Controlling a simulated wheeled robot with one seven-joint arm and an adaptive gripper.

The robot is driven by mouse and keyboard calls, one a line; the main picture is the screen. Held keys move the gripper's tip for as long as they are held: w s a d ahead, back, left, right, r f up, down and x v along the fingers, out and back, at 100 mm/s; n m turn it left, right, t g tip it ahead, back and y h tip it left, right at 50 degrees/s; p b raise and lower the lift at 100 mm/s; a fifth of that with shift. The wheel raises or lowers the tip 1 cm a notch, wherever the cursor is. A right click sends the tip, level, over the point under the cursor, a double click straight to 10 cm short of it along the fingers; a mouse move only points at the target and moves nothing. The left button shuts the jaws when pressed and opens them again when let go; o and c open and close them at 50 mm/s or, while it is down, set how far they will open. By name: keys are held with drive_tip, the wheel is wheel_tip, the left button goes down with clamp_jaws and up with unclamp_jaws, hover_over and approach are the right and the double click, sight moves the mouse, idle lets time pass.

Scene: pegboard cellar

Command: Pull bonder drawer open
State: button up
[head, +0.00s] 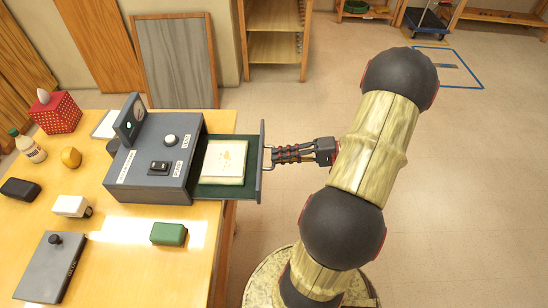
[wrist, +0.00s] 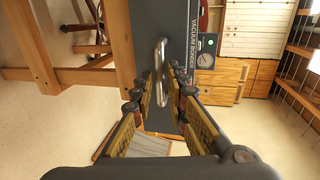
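The grey vacuum bonder (head: 150,165) stands on the wooden table in the head view. Its drawer (head: 222,191) is out to the right, showing a green-lined inside with a pale, square, speckled piece (head: 224,162) lying in it. The metal handle (head: 267,160) is on the drawer's front panel (head: 262,150); in the wrist view the handle (wrist: 162,72) is a curved bar on the dark panel (wrist: 150,20). My gripper (head: 274,155) reaches it from the right. In the wrist view my gripper (wrist: 162,80) has its fingers closed in on both sides of the bar. Exact finger contact is hard to see.
On the table (head: 120,245) are a green box (head: 168,234), a grey flat case (head: 50,268), a white block (head: 71,206), a yellow object (head: 70,157), a bottle (head: 27,147) and a red tissue box (head: 56,112). Open floor (head: 460,190) lies right of the drawer.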

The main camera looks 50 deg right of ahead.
drive_tip(key=v, duration=0.9)
drive_tip(key=shift+s, duration=0.2)
drive_tip(key=shift+d, duration=0.1)
